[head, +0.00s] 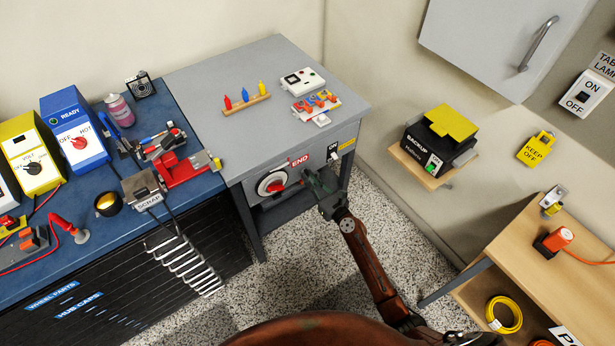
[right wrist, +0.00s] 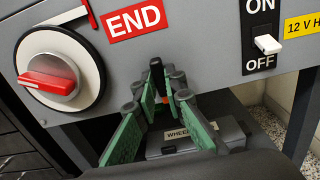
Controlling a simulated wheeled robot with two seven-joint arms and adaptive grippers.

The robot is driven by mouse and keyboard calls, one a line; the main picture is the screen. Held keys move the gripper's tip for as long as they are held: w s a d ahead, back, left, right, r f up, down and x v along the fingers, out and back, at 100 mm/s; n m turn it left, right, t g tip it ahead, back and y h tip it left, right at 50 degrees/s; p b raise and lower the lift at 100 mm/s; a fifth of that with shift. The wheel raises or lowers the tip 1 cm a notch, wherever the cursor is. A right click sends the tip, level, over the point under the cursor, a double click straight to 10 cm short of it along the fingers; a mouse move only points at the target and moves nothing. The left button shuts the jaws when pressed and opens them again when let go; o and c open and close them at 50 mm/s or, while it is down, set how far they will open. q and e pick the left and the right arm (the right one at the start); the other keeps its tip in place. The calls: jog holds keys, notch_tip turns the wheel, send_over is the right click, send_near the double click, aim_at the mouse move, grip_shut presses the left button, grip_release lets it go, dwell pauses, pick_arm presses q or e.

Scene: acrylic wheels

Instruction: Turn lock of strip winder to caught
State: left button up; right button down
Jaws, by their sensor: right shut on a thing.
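The strip winder looks to be the grey cabinet table (head: 205,75), with a white round dial with a red knob (head: 273,183) on its front; I cannot tell for sure. The dial also shows in the right wrist view (right wrist: 55,85), its red handle lying about level. A red END label (right wrist: 133,21) is to its right. My right gripper (head: 314,180) is at the front panel, below END. In the right wrist view its green-padded fingers (right wrist: 166,90) are shut on a small dark lever (right wrist: 156,70), mostly hidden between them. The left gripper is out of view.
An ON/OFF switch (right wrist: 268,45) is right of the fingers. A grey case (right wrist: 195,140) lies below, behind the gripper. On the tabletop are a peg rack (head: 247,103) and a white device (head: 302,81). A blue bench (head: 185,215) stands left; a wooden table (head: 520,235) stands right.

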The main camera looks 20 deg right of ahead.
jog(key=m+p, duration=0.1)
jog(key=m, duration=0.2)
jog(key=shift+r+p, duration=0.15)
jog(key=shift+p, duration=0.2)
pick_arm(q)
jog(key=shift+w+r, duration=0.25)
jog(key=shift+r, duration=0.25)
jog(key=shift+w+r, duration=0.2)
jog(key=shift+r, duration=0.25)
pick_arm(e)
jog(key=shift+f+m, duration=0.2)
jog(key=shift+m, duration=0.6)
